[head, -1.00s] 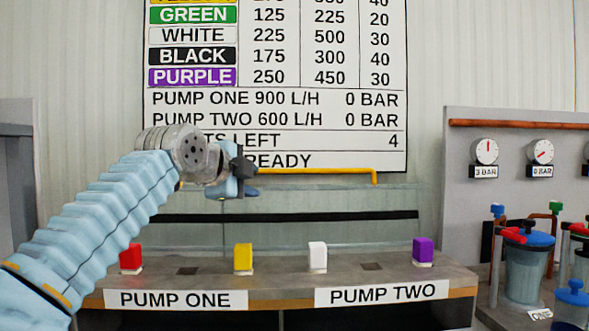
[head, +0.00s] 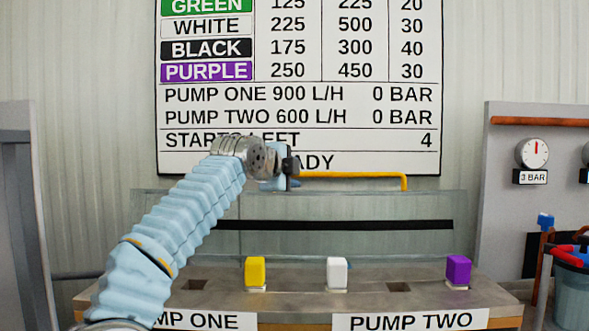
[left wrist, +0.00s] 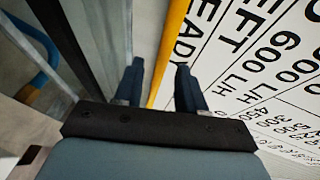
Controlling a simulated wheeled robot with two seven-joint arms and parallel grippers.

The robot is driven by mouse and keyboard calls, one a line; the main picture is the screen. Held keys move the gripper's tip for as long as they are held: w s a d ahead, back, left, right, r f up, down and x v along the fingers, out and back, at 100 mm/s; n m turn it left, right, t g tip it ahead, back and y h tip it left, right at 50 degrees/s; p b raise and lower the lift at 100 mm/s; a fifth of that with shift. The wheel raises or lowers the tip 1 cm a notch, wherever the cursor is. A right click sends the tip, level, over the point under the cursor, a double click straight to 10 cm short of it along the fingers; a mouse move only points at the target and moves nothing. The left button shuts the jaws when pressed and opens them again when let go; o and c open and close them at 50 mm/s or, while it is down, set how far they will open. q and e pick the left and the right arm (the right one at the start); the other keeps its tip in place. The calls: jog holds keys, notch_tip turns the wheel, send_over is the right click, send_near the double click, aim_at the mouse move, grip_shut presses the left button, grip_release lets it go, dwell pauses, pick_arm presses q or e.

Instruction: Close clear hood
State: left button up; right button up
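The clear hood (head: 180,215) is a see-through panel standing raised behind the pump table, with a dark strip across it. Its yellow handle bar (head: 350,174) runs along the top and bends down at the right end. My left gripper (head: 292,168) is at the left part of this bar. In the left wrist view my left gripper (left wrist: 160,64) has its two dark fingers apart. The yellow bar (left wrist: 168,55) passes between them, with a visible gap to the right finger. I cannot tell whether it touches the left finger. My right gripper is out of view.
Yellow (head: 255,272), white (head: 337,272) and purple (head: 458,270) blocks stand on the pump table (head: 400,285). My left arm covers its left part. A sign board (head: 300,100) is behind the bar. A gauge panel (head: 510,200) stands at right.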

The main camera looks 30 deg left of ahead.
pick_arm(q)
jog(key=shift+w+a+f, duration=0.1)
jog(key=shift+w+f, duration=0.05)
jog(key=shift+w, duration=0.55)
grip_shut()
